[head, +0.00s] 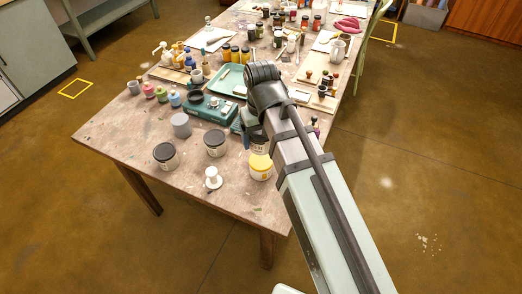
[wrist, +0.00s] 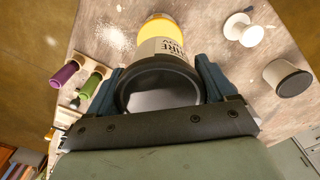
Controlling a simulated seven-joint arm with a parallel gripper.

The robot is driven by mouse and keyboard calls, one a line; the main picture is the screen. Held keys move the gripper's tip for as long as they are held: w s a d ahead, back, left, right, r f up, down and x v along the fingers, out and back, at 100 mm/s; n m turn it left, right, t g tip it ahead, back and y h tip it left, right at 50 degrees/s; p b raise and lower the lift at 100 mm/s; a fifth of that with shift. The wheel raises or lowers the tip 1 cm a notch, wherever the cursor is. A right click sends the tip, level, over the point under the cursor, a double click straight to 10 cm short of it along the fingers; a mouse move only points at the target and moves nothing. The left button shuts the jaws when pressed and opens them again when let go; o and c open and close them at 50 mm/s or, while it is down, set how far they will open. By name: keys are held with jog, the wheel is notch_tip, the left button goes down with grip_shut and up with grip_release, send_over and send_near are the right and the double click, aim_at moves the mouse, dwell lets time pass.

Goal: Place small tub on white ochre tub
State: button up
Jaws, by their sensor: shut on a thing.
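My gripper (wrist: 160,90) is shut on a small tub with a black lid (wrist: 122,97) and a pale, lettered body. The held tub (head: 259,142) shows partly behind my arm in the head view. A pale tub with a yellow top (head: 260,162) stands on the table near its front right edge. It shows as a yellow patch (wrist: 160,30) just beyond the held tub in the wrist view. The held tub is over or close to it; I cannot tell whether they touch. The label of the yellow-topped tub is too small to read.
A teal case (head: 208,110) lies behind. Purple (wrist: 65,75) and green (wrist: 91,84) bottles are close to my gripper.

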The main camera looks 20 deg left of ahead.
jog(key=shift+f, duration=3)
jog(key=shift+f, duration=0.15)
jog(key=o, duration=1.1)
jog(key=shift+c, duration=0.2)
jog(key=shift+r, duration=6.15)
